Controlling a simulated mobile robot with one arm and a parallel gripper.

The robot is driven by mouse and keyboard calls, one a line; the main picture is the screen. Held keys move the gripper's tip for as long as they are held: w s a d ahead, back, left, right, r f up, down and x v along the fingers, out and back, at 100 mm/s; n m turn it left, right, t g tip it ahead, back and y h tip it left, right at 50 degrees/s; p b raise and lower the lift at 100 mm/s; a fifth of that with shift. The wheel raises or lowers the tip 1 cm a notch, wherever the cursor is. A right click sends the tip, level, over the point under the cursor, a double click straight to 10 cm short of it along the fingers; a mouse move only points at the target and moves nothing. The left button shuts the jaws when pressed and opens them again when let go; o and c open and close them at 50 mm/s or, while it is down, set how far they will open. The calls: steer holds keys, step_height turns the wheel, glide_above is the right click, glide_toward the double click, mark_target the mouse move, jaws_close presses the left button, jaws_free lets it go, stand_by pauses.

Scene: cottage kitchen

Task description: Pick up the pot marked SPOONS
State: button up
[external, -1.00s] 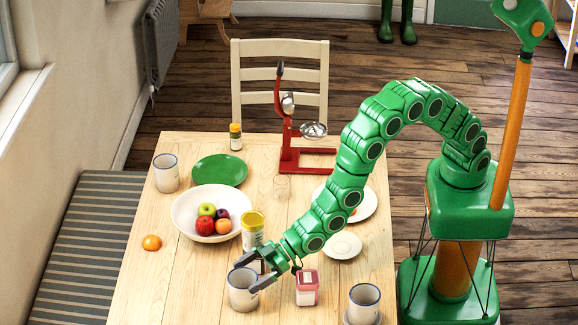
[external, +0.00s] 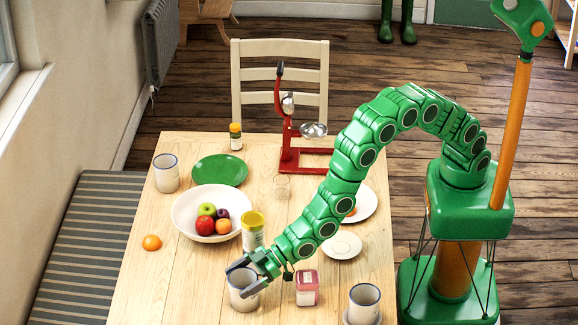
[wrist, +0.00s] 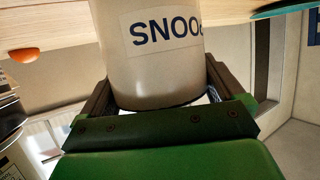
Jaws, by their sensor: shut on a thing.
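The pot marked SPOONS (external: 241,297) is a pale grey mug-like pot near the front of the table.
A yellow-lidded jar (external: 252,232) stands close behind my gripper. A pink-and-white box (external: 307,288) and another pot (external: 364,304) stand to the right. A fruit bowl (external: 184,222) is behind, and an orange (external: 152,242) lies left. The table's left front is clear.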

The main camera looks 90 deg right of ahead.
steer(key=shift+c, duration=0.8)
